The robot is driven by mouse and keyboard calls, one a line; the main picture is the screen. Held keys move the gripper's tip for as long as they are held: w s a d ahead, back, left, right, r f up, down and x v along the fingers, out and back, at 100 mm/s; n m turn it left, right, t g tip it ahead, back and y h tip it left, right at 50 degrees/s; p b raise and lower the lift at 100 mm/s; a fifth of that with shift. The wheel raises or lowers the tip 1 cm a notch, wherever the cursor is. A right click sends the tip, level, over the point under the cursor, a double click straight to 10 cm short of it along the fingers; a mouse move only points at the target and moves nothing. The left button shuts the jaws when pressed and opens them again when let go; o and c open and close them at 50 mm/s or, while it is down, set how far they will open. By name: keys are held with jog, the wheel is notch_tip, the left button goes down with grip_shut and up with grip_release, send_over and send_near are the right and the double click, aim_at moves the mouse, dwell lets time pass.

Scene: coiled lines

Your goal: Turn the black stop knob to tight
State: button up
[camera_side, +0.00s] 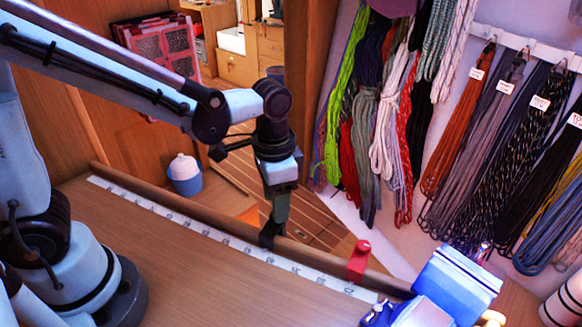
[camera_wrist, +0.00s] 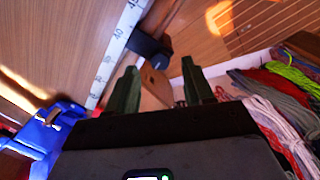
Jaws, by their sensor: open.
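The black stop (camera_side: 268,239) sits on the wooden rail along the bench's far edge, beside the white measuring strip (camera_side: 215,239). It also shows in the wrist view (camera_wrist: 150,47), beyond my fingertips. My gripper (camera_side: 278,212) points down just above the stop in the side view. In the wrist view its two dark green fingers (camera_wrist: 160,82) are apart with nothing held between them. I cannot tell whether a finger touches the stop.
A red stop (camera_side: 358,262) stands farther right on the rail. A blue box (camera_side: 455,279) and a blue bag (camera_side: 421,314) are at the bench's right end. Coiled lines (camera_side: 390,120) hang on the wall behind. The bench top (camera_side: 210,285) in front is clear.

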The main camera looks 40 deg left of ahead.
notch_tip(320, 180, up, 10)
jog(key=shift+f, duration=0.2)
dwell(0.5)
jog(key=s+a+f+n+t, duration=0.2)
jog(key=s+a+n+t, duration=0.1)
jog(key=a+n+t, duration=0.2)
jog(key=shift+s+a+f+n+t, duration=0.25)
jog(key=shift+a+t, duration=0.75)
jog(key=shift+a, duration=1.3)
